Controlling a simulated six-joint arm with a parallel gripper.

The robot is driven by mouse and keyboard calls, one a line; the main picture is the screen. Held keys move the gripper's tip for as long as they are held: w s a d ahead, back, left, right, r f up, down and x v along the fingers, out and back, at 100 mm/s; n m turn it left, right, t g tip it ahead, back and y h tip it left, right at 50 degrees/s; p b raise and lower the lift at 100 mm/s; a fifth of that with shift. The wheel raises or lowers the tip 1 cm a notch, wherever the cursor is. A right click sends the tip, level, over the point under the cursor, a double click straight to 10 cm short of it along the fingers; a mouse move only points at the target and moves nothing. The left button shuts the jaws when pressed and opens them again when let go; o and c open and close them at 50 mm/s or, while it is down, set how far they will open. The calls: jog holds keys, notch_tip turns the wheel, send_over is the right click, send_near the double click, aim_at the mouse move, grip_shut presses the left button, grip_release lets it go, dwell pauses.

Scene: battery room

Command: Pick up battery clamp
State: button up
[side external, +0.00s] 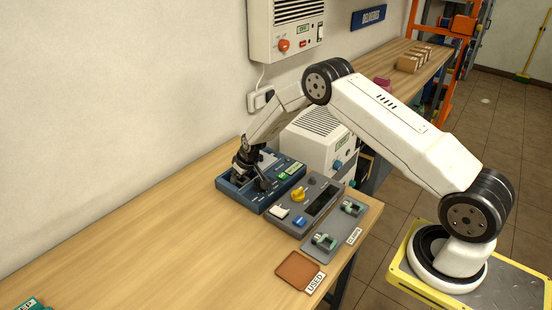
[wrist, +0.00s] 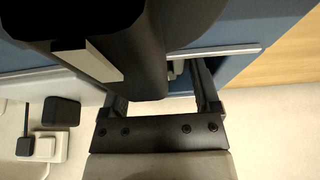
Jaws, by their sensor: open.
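Two small grey-green clamps lie on a grey plate (side external: 335,246) with a white label that seems to read "CLAMP". One clamp (side external: 324,242) is nearer, the other clamp (side external: 351,208) farther back. My gripper (side external: 254,181) is away to their left, low over a blue panel unit (side external: 243,199). In the wrist view my gripper (wrist: 166,92) is open, its fingers apart, with the blue unit (wrist: 287,18) beyond. A large dark rounded part fills the upper left there and hides much of the space at the fingers. No clamp can be made out in that view.
A grey panel (side external: 294,224) with a yellow knob stands between the blue unit and the clamp plate. A brown pad (side external: 299,270) labelled "USED" lies in front. A white cabinet (side external: 303,140) stands behind. The left part of the wooden bench (side external: 130,235) is mostly clear.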

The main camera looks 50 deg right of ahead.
grip_shut()
jog(key=shift+r, duration=0.15)
jog(key=shift+r, duration=0.8)
jog(key=v, duration=0.3)
jog(key=s+v, duration=0.1)
jog(key=v, duration=0.4)
jog(key=shift+s+a, duration=0.3)
jog(key=shift+s, duration=0.25)
jog(key=s+a+r, duration=0.1)
jog(key=s+r, duration=0.2)
jog(key=s, duration=0.5)
jog(key=shift+s+r, duration=0.35)
jog(key=shift+s, duration=0.05)
